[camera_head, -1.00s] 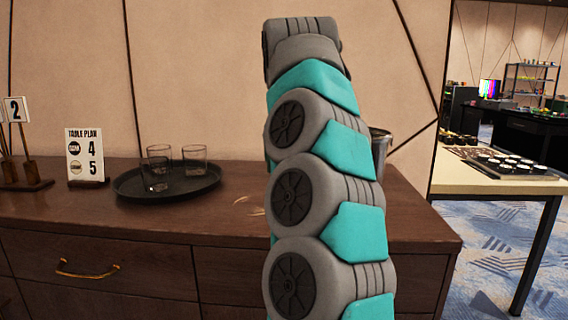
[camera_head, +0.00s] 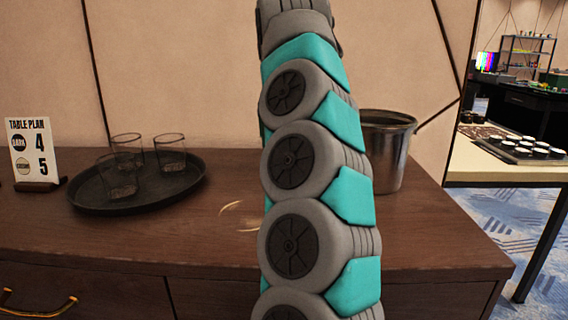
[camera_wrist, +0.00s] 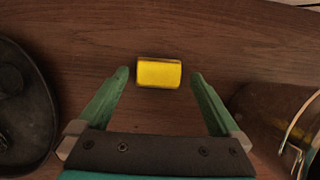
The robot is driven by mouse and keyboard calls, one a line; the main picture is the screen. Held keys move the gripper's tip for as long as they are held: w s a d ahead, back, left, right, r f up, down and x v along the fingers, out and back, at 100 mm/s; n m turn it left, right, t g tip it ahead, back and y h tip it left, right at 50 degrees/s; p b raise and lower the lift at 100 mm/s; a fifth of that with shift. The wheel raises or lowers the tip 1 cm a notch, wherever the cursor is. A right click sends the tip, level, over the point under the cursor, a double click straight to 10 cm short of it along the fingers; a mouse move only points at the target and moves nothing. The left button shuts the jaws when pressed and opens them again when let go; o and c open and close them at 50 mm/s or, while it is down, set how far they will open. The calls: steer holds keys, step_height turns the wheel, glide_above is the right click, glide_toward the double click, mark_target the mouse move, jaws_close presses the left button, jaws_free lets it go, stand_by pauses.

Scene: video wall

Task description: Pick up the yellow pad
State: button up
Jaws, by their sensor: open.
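The yellow pad (camera_wrist: 159,73) lies on the brown wooden cabinet top in the wrist view, a small block with a dark edge. My gripper (camera_wrist: 159,78) is open, its two green fingers spread wide. In this view the fingertips frame the pad, one to its left and one to its right, with a gap on both sides. I cannot tell how far above the wood the fingertips are. In the head view the pad and the gripper do not show; my own arm stands in front of the middle of the cabinet.
A dark round tray (camera_head: 90,200) with several glasses (camera_head: 170,152) is on the left of the cabinet top (camera_head: 215,240). A metal bucket (camera_head: 386,150) stands on the right. In the wrist view, tray (camera_wrist: 40,105) and bucket (camera_wrist: 270,105) flank my fingers. A table-plan sign (camera_head: 34,150) stands at far left.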

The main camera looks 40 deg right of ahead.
steer(key=shift+x, duration=2.75)
steer(key=shift+a, duration=0.1)
steer(key=c, duration=1)
steer(key=shift+r, duration=0.2)
steer(key=shift+r, duration=1.55)
steer(key=shift+s+a+r+b, duration=0.25)
steer(key=shift+s+a, duration=0.1)
steer(key=shift+s, duration=2.3)
steer(key=shift+s+a+r+b, duration=0.25)
steer(key=shift+s+a, duration=0.1)
steer(key=shift+s, duration=2.3)
steer(key=shift+s+a+r+b, duration=0.15)
steer(key=shift+s+a+r, duration=0.15)
steer(key=shift+s, duration=2.35)
